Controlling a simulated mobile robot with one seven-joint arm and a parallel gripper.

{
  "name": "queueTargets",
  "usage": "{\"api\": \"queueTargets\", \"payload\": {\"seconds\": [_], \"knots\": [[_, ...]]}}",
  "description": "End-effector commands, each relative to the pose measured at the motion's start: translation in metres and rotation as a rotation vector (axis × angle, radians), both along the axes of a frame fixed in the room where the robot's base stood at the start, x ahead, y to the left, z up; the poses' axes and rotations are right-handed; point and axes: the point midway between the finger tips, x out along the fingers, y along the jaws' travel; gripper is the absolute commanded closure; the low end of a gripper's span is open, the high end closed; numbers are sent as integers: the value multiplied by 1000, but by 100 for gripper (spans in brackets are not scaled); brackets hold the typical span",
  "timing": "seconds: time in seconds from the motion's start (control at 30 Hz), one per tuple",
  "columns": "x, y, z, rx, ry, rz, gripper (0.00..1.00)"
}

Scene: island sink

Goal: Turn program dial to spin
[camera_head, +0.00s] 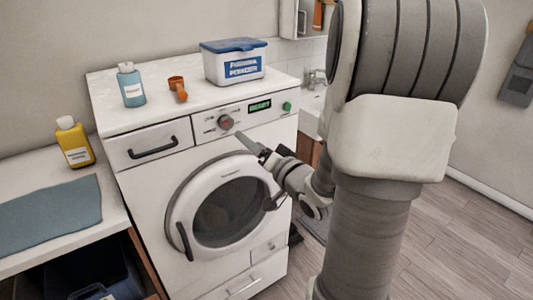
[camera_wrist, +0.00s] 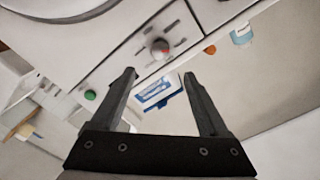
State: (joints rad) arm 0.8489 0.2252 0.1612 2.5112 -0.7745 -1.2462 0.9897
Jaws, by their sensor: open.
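The program dial (camera_head: 226,122) is a round grey knob with some red on it, on the white washing machine's front panel. It also shows in the wrist view (camera_wrist: 160,48), above the gap between my fingertips, with printed marks around it. A green-lit display (camera_head: 260,107) sits to its right; its text is too small to read surely. My gripper (camera_head: 248,141) is just below and right of the dial in the head view. In the wrist view my gripper (camera_wrist: 159,74) is open and empty, its fingers apart and not visibly touching the dial.
A green button (camera_head: 287,106) is right of the display. The drawer handle (camera_head: 152,149) and round door (camera_head: 226,211) are nearby. On top stand a blue bottle (camera_head: 131,86), an orange scoop (camera_head: 178,88) and a blue-lidded powder box (camera_head: 235,63). A yellow bottle (camera_head: 74,142) is left.

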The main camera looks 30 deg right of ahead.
Motion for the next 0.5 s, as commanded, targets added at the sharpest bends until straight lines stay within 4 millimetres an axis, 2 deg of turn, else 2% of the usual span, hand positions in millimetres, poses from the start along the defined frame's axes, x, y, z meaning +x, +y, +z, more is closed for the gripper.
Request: {"api": "queueTargets", "payload": {"seconds": [0.23, 0.5], "knots": [[-29, -1, -4, -5, -4, -2, 22], [-43, -2, -5, -5, -5, 5, 22]]}}
